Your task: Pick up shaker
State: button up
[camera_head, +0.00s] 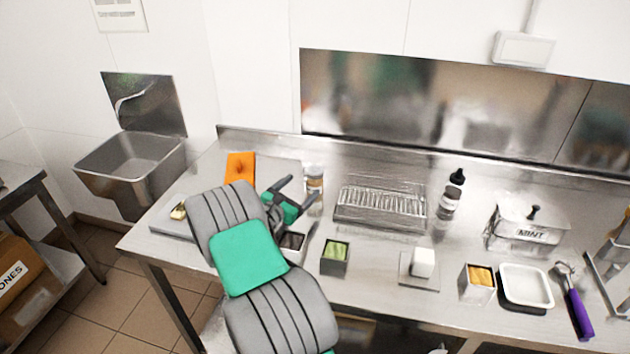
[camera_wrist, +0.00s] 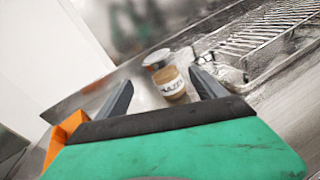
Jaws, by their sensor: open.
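A small clear shaker (camera_head: 314,178) with brown contents, a pale label and a silvery top stands on the steel counter near its back edge. It also shows in the wrist view (camera_wrist: 171,83), upright relative to the tilted counter and ahead of the fingers. My gripper (camera_head: 298,191) is open and empty, its two dark fingers pointing toward the shaker. In the wrist view the fingers (camera_wrist: 160,82) lie on either side of the shaker's image, with the shaker nearer the right finger. I cannot tell whether the fingertips have reached around it.
A wire rack (camera_head: 380,206) stands right of the shaker. An orange item (camera_head: 240,167) lies left. A green-filled container (camera_head: 335,256) and a white block (camera_head: 423,262) are in front.

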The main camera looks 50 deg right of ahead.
aim_at(315, 174)
jog(key=shift+s+d+f+n+h, duration=0.25)
jog(key=shift+d+n+h, duration=0.2)
jog(key=shift+n, duration=0.55)
jog(key=shift+d+r+n, duration=0.15)
jog(key=shift+d+n, duration=0.15)
jog(key=shift+d, duration=0.1)
jog(key=d+p, duration=0.1)
jog(key=d, duration=0.2)
jog(key=w+d+p, duration=0.1)
jog(key=d, duration=0.3)
jog(key=shift+w+p, duration=0.2)
jog(key=shift+p, duration=0.15)
jog(key=shift+c, duration=0.6)
jog(key=c, duration=1.3)
